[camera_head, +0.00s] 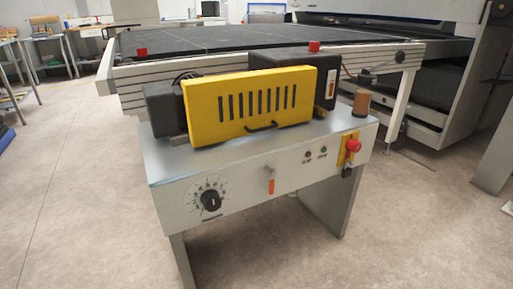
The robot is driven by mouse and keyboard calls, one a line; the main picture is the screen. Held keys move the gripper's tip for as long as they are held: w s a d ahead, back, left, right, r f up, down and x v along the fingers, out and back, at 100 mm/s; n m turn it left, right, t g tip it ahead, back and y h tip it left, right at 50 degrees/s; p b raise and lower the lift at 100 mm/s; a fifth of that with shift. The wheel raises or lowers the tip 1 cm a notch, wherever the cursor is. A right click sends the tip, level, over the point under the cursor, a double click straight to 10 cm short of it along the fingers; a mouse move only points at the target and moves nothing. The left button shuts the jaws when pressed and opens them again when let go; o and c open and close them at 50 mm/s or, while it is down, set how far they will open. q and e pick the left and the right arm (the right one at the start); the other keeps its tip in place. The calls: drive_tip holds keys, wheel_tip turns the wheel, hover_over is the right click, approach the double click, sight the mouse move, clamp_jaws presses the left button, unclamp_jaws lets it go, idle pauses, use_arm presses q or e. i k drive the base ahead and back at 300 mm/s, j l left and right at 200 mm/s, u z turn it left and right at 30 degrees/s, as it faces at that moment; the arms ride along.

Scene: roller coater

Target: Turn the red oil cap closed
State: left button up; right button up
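The roller coater (220,165) stands in the middle of the view, with a yellow slotted cover (215,117) on top. A small red cap-like piece (314,46) shows at the top edge of the black housing (290,62), right of the cover. I cannot tell whether it sits on the housing or on the table behind, nor whether it is turned closed. A similar red piece (141,52) is at the left on the large machine behind. Neither of my grippers shows.
The grey front panel has a black dial (211,200), an orange-red lever (270,181) and a red mushroom button (353,145) on a yellow plate. A brown cylinder (361,103) stands on the top's right end. The floor in front and to the left is clear.

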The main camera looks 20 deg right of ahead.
sight(314, 46)
drive_tip(key=i+l+z, duration=0.1)
drive_tip(key=l+z, duration=0.35)
drive_tip(key=i+l+z, duration=0.2)
drive_tip(key=l+z, duration=0.2)
drive_tip(key=i+u, duration=0.15)
drive_tip(key=i, duration=0.15)
